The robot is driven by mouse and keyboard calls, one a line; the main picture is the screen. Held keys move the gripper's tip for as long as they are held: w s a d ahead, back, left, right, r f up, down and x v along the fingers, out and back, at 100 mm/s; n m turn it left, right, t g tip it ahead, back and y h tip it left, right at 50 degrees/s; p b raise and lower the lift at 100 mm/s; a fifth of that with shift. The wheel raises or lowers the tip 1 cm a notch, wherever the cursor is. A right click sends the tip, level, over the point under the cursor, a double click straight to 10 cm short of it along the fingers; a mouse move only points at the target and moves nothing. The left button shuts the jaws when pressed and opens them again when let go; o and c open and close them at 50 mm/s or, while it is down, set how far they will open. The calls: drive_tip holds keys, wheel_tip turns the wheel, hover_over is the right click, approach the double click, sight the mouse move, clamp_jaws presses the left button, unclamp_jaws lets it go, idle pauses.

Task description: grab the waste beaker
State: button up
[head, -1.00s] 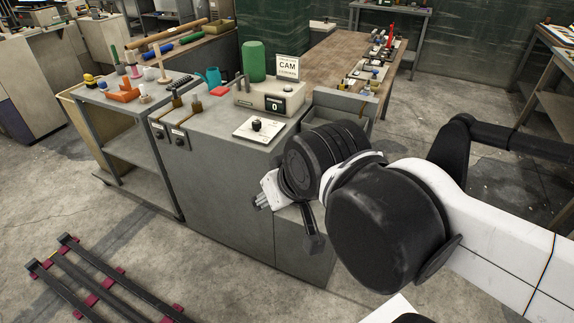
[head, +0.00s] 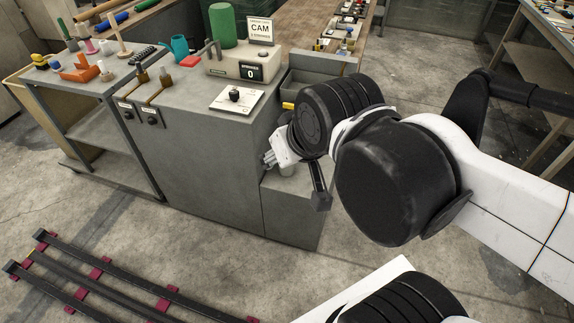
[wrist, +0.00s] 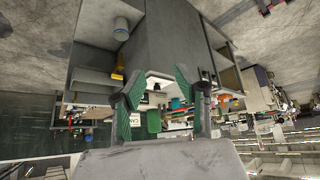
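A small pale cup, likely the waste beaker (head: 287,169), shows partly on the low grey ledge at the right end of the cabinet, mostly hidden behind my wrist. In the wrist view, a pale bluish cup (wrist: 121,30) stands on the grey ledge at the upper left. My gripper (head: 269,158) is beside the cabinet's right end, close to the ledge in the head picture. In the wrist view my gripper (wrist: 158,92) has its two green-padded fingers apart, with nothing held between them. The cup is outside the fingers, off to the upper left.
The grey cabinet (head: 190,155) carries a counter box (head: 243,66), a CAM sign (head: 260,30), a green cylinder (head: 222,25) and a knob plate (head: 236,98). A yellow item (head: 288,105) is near the ledge. Dark rails (head: 100,275) lie on the floor at lower left.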

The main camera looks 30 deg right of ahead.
drive_tip(key=shift+o, duration=0.5)
drive_tip(key=o, duration=1.1)
